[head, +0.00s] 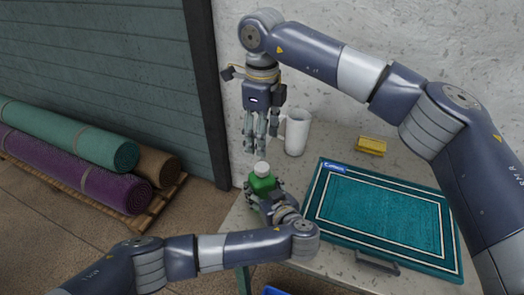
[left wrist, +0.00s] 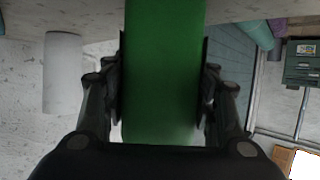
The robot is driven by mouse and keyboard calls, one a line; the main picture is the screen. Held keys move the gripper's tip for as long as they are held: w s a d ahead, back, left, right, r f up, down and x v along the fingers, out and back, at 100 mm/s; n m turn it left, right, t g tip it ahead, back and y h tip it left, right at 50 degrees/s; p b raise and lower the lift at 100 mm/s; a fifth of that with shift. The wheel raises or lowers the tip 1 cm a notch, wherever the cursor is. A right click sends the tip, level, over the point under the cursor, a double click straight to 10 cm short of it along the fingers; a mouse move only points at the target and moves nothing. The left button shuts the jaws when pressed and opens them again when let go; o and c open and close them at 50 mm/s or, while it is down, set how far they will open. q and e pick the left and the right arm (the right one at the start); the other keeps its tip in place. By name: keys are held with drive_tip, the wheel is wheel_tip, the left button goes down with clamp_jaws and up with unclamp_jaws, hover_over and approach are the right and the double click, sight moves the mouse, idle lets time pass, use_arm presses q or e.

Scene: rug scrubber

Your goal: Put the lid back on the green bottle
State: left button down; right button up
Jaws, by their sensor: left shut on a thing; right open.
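The green bottle (head: 262,185) stands near the table's left edge in the head view. A white lid (head: 262,169) shows on its top; I cannot tell whether it is fully seated. My left gripper (head: 265,198) is shut on the bottle's body. In the left wrist view the green bottle (left wrist: 163,75) fills the space between both fingers (left wrist: 163,95); its top is out of that view. My right gripper (head: 256,148) is open and empty, pointing down just above the lid, apart from it.
A white pitcher (head: 297,133) stands behind, close to my right gripper. A teal mat (head: 380,215) covers the table's right part, with a yellow block (head: 371,145) behind it. Rolled rugs (head: 75,140) lie on a pallet at left.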

wheel_tip(320, 180, up, 2)
drive_tip(key=shift+r, duration=0.25)
use_arm(q)
drive_tip(key=c, duration=0.6)
unclamp_jaws()
drive_tip(key=shift+o, duration=0.2)
drive_tip(key=v, duration=1.2)
